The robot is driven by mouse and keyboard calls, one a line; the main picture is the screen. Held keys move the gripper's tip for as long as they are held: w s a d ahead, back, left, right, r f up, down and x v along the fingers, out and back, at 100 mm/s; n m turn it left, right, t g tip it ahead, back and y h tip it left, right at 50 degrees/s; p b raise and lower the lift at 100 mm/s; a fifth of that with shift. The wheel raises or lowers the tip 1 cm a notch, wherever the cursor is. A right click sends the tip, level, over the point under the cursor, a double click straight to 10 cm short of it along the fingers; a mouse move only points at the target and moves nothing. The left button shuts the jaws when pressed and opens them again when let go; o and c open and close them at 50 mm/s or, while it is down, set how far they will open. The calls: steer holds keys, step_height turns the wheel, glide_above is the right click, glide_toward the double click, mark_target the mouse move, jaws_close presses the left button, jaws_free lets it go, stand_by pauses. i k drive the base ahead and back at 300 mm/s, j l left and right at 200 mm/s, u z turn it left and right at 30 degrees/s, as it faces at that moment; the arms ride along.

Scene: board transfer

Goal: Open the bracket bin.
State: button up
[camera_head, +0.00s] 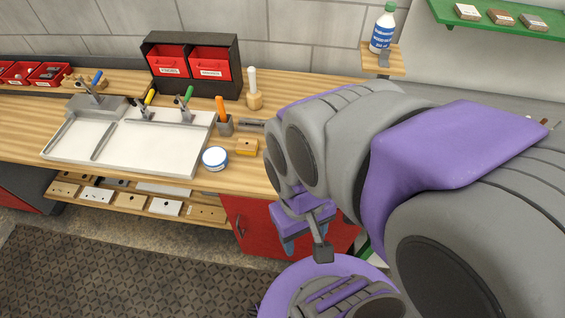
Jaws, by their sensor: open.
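A black housing (190,39) with two red bins stands at the back of the wooden workbench. The left red bin (168,60) and the right red bin (210,61) each have a small white label. The labels are too small to read surely; the right one looks longer, so I cannot tell for certain which is the bracket bin. Both bins look shut, seated side by side in the housing. My gripper (304,243) hangs below my arm, in front of the red cabinet, to the right of and well apart from the bins. It is open and looks empty.
A white tray station (125,147) with coloured-handled tools stands on the bench. A bottle (383,32) sits on a wall shelf. My arm hides the bench's right part.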

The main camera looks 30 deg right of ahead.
mark_target(206, 62)
steer(key=i+j+z, duration=0.35)
steer(key=j+z, duration=0.15)
steer(key=i+j+z, duration=0.25)
steer(key=k+j, duration=0.05)
steer(key=k, duration=0.05)
